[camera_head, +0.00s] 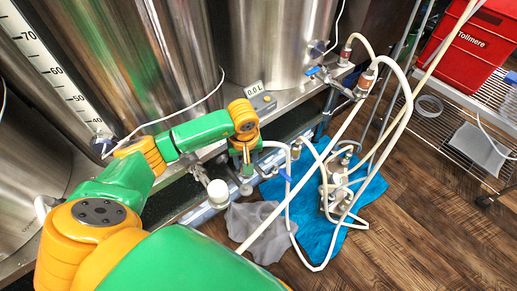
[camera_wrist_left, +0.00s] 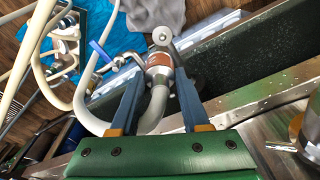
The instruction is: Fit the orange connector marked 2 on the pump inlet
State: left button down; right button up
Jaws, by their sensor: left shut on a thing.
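My left gripper (camera_head: 247,170) is low in front of the steel tanks. In the left wrist view its two blue-grey fingers (camera_wrist_left: 161,80) are shut on a silver hose connector with an orange-red band (camera_wrist_left: 158,60). A pale hose (camera_wrist_left: 155,112) runs from it between the fingers. No number is readable on it. The metal pump (camera_head: 340,195) stands on a blue cloth, to the right of the gripper and apart from it. It also shows at upper left in the left wrist view (camera_wrist_left: 66,45). I cannot tell which port is the inlet. My right gripper is not in view.
Pale hoses (camera_head: 300,220) loop around the pump and cross above it. A grey cloth (camera_head: 262,228) lies beside the blue cloth (camera_head: 310,235). A valve with a blue handle (camera_wrist_left: 102,52) is near the held connector. A wire shelf with a red crate (camera_head: 468,45) stands right. Wood floor is clear at lower right.

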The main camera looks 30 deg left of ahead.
pick_arm(q)
jog(key=shift+s+a+f, duration=0.15)
jog(key=shift+a+f, duration=0.2)
jog(key=shift+f, duration=0.25)
jog(key=shift+f+b, duration=0.3)
jog(key=shift+f, duration=0.1)
notch_tip(320, 180, down, 3)
jog(key=shift+r+b, duration=0.1)
jog(key=shift+b, duration=1.05)
notch_tip(320, 180, down, 3)
jog(key=b, duration=0.2)
jog(key=shift+b, duration=0.35)
jog(key=shift+f+b, duration=0.3)
jog(key=shift+f, duration=0.05)
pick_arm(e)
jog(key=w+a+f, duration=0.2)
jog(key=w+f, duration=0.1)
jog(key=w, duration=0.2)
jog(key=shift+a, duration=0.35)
